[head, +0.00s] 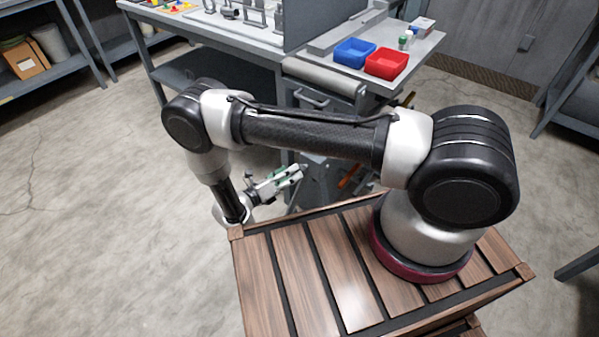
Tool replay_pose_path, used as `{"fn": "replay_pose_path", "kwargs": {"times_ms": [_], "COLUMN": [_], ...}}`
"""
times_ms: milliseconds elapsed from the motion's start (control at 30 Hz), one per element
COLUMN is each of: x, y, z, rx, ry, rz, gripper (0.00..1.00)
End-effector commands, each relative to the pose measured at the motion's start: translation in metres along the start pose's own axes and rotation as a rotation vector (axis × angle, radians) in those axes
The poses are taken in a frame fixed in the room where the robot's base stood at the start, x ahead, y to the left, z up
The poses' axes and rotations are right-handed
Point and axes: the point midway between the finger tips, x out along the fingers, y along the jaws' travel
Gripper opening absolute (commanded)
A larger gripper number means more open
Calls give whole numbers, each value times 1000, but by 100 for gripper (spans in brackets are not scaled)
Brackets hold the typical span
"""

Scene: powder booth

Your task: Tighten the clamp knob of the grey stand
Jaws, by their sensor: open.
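My gripper (295,174) is open and empty, low beside the workbench and just beyond the far edge of my wooden deck. Its fingers point right and slightly up in the picture. Small grey upright fixtures (256,14) stand on the workbench (190,22) at the top of the head view, well above and beyond my gripper. I cannot tell which of them is the grey stand. The clamp knob is too small to make out.
A blue bin (354,53) and a red bin (386,63) sit on a grey side shelf, with small bottles (405,41) behind them. A grey panel (320,20) rises beside the fixtures. The floor at left (100,200) is clear.

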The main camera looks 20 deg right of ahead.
Motion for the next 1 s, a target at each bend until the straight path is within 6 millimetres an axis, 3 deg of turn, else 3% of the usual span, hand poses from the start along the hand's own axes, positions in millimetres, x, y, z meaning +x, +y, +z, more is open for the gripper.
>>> {"fn": "replay_pose_path", "kwargs": {"times_ms": [33,200,367,700,1000], "x": [-3,-9,5,58,68], "y": [10,29,32,36,37], "z": [-14,-36,-35,-27,-25], "rx": [-48,-139,-150,-148,-147], "ry": [-50,-146,-157,-154,-156], "rz": [22,65,68,68,70], "gripper": [63,63,63,63,63]}}
